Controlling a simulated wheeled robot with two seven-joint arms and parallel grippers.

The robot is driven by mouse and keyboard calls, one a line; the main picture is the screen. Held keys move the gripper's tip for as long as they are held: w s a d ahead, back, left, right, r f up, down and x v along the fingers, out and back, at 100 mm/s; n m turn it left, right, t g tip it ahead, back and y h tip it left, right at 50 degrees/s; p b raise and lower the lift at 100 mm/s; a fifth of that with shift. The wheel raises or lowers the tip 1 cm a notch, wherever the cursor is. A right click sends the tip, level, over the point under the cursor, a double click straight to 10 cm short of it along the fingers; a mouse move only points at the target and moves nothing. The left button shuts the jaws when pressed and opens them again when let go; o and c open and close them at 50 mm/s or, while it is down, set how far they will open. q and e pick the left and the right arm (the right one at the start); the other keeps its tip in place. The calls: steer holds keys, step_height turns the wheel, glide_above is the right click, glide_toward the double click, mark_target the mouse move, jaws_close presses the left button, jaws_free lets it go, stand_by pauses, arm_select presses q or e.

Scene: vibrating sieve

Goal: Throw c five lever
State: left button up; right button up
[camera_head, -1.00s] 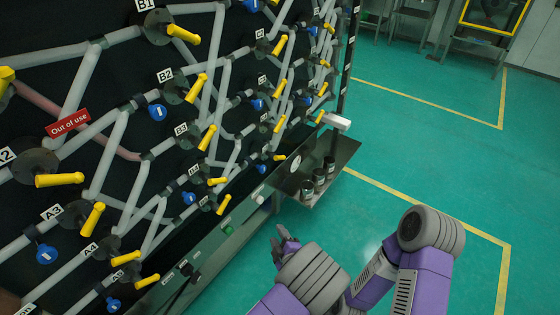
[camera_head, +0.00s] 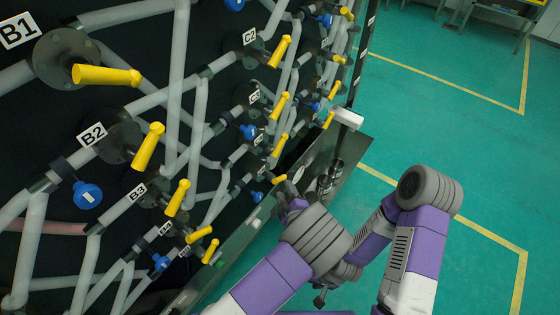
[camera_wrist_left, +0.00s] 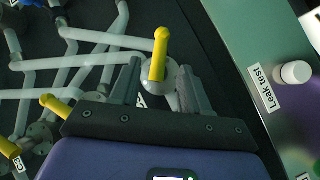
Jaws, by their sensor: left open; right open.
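The C five lever (camera_head: 278,179) is a short yellow handle low in the C column of the pipe panel. In the left wrist view the yellow lever (camera_wrist_left: 158,55) stands between the two spread fingers of my left gripper (camera_wrist_left: 161,85), its lower end close to them; contact is unclear. A small label beside it is partly hidden by a finger. In the head view my left gripper (camera_head: 286,192) is small, beside the lever and partly covered by my wrist. My right gripper (camera_head: 320,298) is low in the head view, apart from the panel, empty, with its fingers barely visible.
Other yellow levers, such as the C3 lever (camera_head: 279,106) and B3 lever (camera_head: 178,198), and blue valves (camera_head: 88,195) crowd the panel. A ledge with a "Leak test" knob (camera_wrist_left: 295,72) lies right of my left gripper. Green floor (camera_head: 440,130) is open.

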mark_target(280, 179)
arm_select(q)
steer(key=b+x, duration=0.2)
steer(key=x, duration=0.4)
steer(key=shift+a+f, duration=0.1)
steer(key=shift+a, duration=0.05)
steer(key=shift+w, duration=0.35)
jaws_close()
